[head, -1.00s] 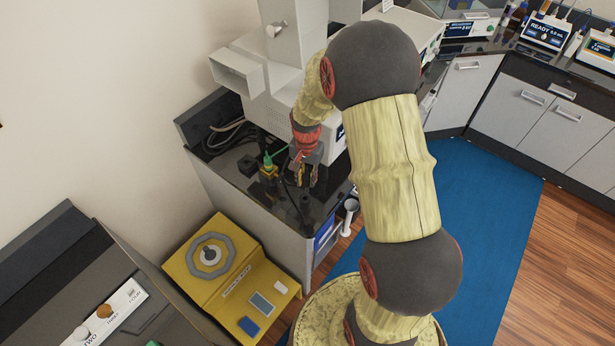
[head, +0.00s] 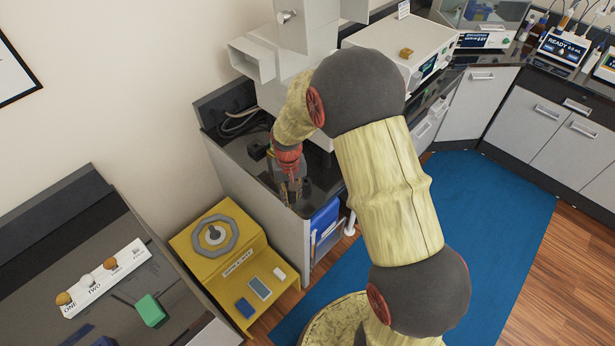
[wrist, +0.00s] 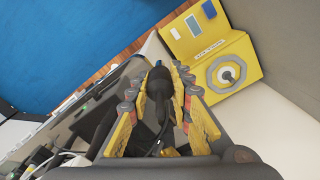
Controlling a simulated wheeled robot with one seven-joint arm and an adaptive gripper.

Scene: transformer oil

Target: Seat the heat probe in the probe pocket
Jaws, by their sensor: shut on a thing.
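My gripper (head: 291,190) is low over the near end of the dark bench top, pointing down. In the wrist view its yellow-padded fingers (wrist: 160,80) are closed around a black, bulb-ended piece (wrist: 161,88), which looks like the heat probe. Its lower part is hidden between the fingers. A small dark upright piece (head: 307,186) stands beside the gripper at the bench edge. I cannot tell whether it is the probe pocket, and I see no clear pocket opening elsewhere.
A yellow stand (head: 246,262) with a grey octagonal ring (head: 214,234) is below and left of the bench; it also shows in the wrist view (wrist: 247,50). A white cabinet instrument (head: 410,50) stands behind my arm. Cables (head: 240,122) lie at the bench's back.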

